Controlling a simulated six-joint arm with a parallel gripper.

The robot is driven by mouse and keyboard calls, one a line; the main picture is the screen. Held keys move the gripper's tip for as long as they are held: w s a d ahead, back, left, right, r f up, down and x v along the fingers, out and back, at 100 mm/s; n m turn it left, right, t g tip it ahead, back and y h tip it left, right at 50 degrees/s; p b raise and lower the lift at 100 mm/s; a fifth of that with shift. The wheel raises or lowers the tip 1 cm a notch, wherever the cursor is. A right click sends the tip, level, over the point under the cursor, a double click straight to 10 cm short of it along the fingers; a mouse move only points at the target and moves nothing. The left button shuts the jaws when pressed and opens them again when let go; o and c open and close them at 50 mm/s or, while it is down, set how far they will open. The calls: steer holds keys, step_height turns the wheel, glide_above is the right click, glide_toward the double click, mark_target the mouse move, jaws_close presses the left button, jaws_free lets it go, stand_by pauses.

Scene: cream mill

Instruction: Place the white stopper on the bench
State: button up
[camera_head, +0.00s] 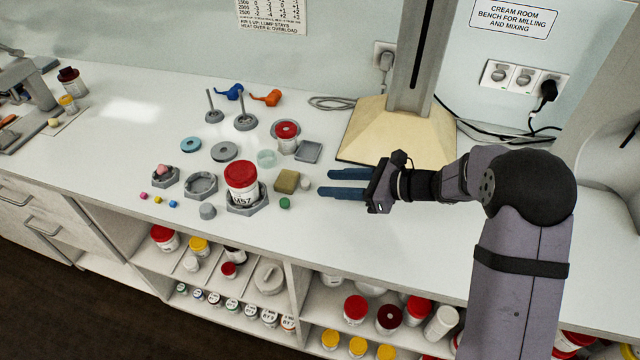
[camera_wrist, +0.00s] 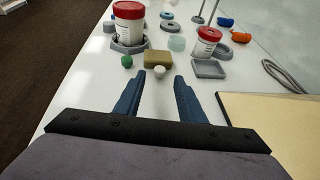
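The small white stopper (camera_head: 305,182) stands on the white bench (camera_head: 330,235), just right of an olive-brown sponge-like block (camera_head: 287,181). It also shows in the wrist view (camera_wrist: 159,71), in front of the block (camera_wrist: 157,57). My gripper (camera_head: 321,182) is open, with its two blue fingers pointing left at the stopper. In the wrist view the stopper appears just beyond the fingertips (camera_wrist: 160,77) and roughly centred between them. Nothing is held. I cannot tell whether the stopper touches the block.
A green stopper (camera_head: 284,203) lies left of the fingers. A large red-lidded jar (camera_head: 241,180) stands in a grey holder behind it. A grey square tray (camera_head: 308,151) and a smaller red-lidded jar (camera_head: 286,140) stand farther back.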

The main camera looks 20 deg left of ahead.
steer(key=shift+b+v, duration=0.35)
steer(key=shift+v, duration=2.45)
